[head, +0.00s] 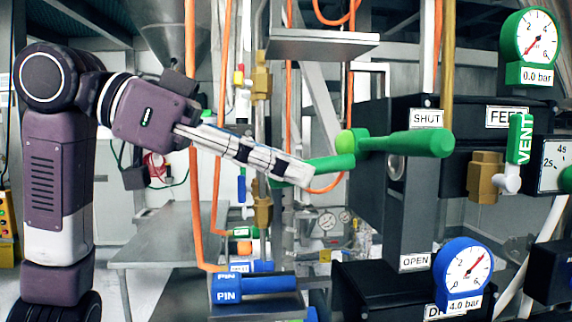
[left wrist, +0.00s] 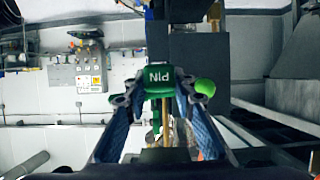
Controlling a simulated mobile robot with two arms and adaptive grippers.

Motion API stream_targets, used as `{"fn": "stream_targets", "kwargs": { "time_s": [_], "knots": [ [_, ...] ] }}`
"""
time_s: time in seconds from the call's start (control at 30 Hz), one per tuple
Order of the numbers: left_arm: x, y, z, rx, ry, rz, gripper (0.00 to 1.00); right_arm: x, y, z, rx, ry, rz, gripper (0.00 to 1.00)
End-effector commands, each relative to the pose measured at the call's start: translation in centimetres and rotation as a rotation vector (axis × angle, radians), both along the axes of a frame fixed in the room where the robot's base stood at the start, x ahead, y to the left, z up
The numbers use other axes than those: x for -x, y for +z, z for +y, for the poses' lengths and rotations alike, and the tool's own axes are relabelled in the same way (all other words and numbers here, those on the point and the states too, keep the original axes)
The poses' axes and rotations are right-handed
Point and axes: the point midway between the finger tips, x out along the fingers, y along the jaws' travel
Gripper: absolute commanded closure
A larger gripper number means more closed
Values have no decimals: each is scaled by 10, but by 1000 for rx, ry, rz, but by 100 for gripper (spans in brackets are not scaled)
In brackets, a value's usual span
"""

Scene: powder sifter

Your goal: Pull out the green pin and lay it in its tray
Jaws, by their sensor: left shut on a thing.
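My left gripper (head: 298,176) comes in from the left in the head view and is shut on the green pin (head: 330,164). The green pin's head, marked PIN, sits between both fingers in the left wrist view (left wrist: 158,78); that view also shows my left gripper (left wrist: 160,92). In the head view the pin points right, just below the green lever handle (head: 415,143) of the black housing. I cannot tell whether its tip is still in a hole. I cannot make out the pin's tray for certain. My right gripper is not in view.
A blue pin (head: 268,284) marked PIN lies at the lower middle. A grey table (head: 165,235) stands at left. Orange hoses (head: 191,120) hang close to my left arm. A metal shelf (head: 322,45) is above. Gauges and a brown-gold valve (head: 485,178) are at right.

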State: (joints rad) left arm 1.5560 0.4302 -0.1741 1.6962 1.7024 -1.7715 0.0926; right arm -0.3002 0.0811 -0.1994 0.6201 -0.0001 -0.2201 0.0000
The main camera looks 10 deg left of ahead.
Motion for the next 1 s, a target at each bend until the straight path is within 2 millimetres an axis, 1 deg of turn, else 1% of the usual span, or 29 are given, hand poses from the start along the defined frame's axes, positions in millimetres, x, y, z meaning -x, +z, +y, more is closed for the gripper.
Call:
{"fn": "stream_targets", "kwargs": {
  "time_s": [0.17,0.27,1.0],
  "knots": [
    [0,0,1,1,0,0,100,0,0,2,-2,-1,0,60],
    [1,1,5,1,1,0,100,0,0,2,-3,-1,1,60],
    [15,0,47,0,2,1,100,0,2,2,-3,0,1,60]
  ]
}}
